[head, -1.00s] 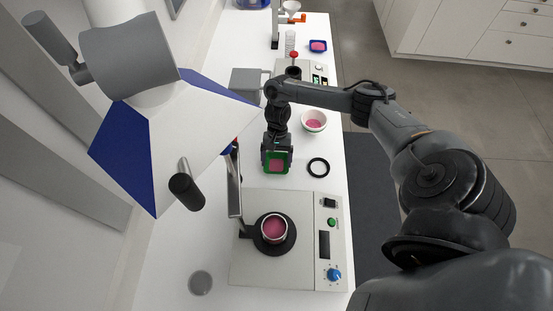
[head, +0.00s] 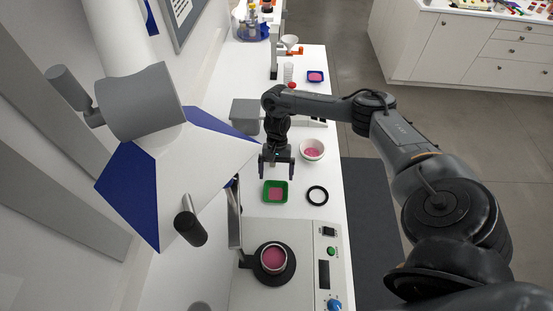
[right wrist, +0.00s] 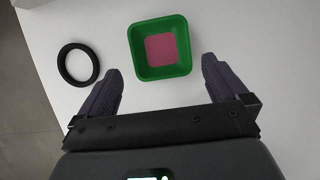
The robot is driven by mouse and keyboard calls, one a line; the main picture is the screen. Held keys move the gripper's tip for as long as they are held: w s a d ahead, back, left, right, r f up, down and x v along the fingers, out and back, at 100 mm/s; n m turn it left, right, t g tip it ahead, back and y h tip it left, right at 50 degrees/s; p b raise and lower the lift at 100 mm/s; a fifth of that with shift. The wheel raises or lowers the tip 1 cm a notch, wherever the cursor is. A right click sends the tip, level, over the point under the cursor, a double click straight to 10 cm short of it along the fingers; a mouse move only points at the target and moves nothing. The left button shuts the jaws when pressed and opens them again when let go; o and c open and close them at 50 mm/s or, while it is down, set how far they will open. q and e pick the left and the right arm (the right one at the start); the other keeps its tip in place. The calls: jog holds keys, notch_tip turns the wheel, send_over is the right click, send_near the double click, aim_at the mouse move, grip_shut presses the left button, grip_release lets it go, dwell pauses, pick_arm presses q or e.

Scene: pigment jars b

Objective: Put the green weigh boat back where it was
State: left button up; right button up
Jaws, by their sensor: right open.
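The green weigh boat (head: 267,196), a square dish with pink powder in it, sits on the white bench between the black ring and the hood. It also shows in the right wrist view (right wrist: 141,68), upright and untouched, ahead of the fingers. My right gripper (head: 277,178) is open and empty, just behind the boat in the head view. In the right wrist view its two dark fingers (right wrist: 160,82) are spread wide, with the boat a little beyond their tips. My left gripper is not in view.
The black ring (head: 326,196) lies right of the boat. A white bowl (head: 304,154) of pink powder stands behind it. The hotplate stirrer (head: 306,238) with a pink-filled jar (head: 273,256) is in front. A blue weigh boat (head: 316,81) is far back. The white hood (head: 167,182) hangs at left.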

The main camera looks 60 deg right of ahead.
jog(key=shift+p+v, duration=0.6)
jog(key=shift+v, duration=1.85)
